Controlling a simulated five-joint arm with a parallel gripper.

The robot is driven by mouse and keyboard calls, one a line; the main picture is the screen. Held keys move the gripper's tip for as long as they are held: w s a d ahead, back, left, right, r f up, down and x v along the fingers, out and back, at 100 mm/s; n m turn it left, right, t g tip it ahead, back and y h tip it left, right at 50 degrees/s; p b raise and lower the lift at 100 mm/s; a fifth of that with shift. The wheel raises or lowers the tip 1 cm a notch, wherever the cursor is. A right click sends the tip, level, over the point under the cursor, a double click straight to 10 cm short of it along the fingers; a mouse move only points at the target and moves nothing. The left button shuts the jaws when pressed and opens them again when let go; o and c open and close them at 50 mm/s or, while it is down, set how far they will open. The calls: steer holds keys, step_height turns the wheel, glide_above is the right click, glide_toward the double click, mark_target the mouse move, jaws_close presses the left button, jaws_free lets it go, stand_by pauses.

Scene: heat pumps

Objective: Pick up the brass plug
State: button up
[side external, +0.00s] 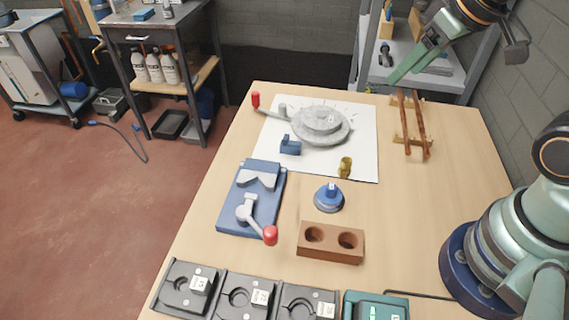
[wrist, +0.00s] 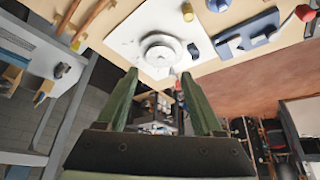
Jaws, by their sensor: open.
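The brass plug (side external: 345,167) is a small gold-coloured piece on the front right part of the white sheet (side external: 365,125). In the wrist view the brass plug (wrist: 188,12) shows near the top edge, beyond the round grey disc. My gripper (side external: 390,82) is raised at the upper right, behind and above the table, well apart from the plug. In the wrist view my gripper (wrist: 162,75) shows two green fingers spread apart with nothing between them.
A grey disc fixture (side external: 320,122) and a small blue block (side external: 290,146) are on the sheet. A blue clamp plate (side external: 250,195), blue knob piece (side external: 329,198) and brown two-hole block (side external: 330,242) stand nearer. A wooden rack (side external: 408,125) holds rods at right.

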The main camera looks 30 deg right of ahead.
steer(key=w+a+f+n+g, duration=0.35)
steer(key=f+n, duration=0.25)
steer(key=n, duration=0.3)
steer(key=n+g, duration=0.2)
steer(key=n, duration=0.5)
glide_toward(347, 160)
steer(key=f, duration=0.6)
steer(key=shift+a, duration=0.3)
steer(key=shift+d+f, duration=0.15)
steer(key=shift+f, duration=1.1)
steer(key=shift+d+f, duration=0.15)
steer(key=shift+f, duration=1.15)
jaws_close()
